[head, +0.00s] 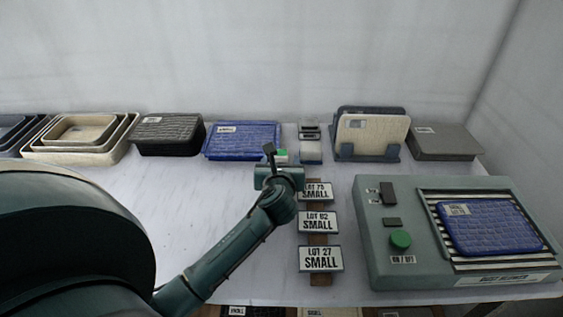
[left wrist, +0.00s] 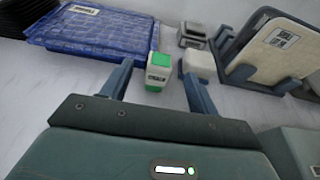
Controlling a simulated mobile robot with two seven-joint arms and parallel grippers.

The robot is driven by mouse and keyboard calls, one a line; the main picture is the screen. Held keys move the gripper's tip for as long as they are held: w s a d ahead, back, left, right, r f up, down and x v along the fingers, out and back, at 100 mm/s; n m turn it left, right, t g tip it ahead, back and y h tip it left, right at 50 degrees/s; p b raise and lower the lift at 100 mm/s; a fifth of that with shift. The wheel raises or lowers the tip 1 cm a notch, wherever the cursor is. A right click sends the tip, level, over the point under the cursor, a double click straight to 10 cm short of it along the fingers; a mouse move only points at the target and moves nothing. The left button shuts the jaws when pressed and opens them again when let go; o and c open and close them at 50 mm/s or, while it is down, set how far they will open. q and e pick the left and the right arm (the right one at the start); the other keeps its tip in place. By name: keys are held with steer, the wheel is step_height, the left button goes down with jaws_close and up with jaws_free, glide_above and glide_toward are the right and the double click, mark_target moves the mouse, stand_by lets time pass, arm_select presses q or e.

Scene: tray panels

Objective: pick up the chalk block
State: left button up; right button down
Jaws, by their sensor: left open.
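My left gripper (left wrist: 157,72) is open with nothing held. A white and green labelled block (left wrist: 158,72) appears between its fingertips; I cannot tell how far ahead it is. My right gripper is not in view.
A grey block (left wrist: 194,36) is behind the chalk block. A blue tray (head: 242,140) is to the left, a rack with upright panels (head: 371,133) to the right. Several "SMALL" lot signs (head: 320,258) and a grey-green machine (head: 380,262) are nearer. The table's left middle is clear.

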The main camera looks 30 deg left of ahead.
mark_target(281, 157)
arm_select(q)
steer(key=x, duration=0.4)
steer(key=shift+w+a+f+b, duration=0.1)
steer(key=shift+w+f+b, duration=0.15)
steer(key=shift+f+b, duration=0.2)
steer(key=c, duration=1.1)
steer(key=shift+r, duration=0.1)
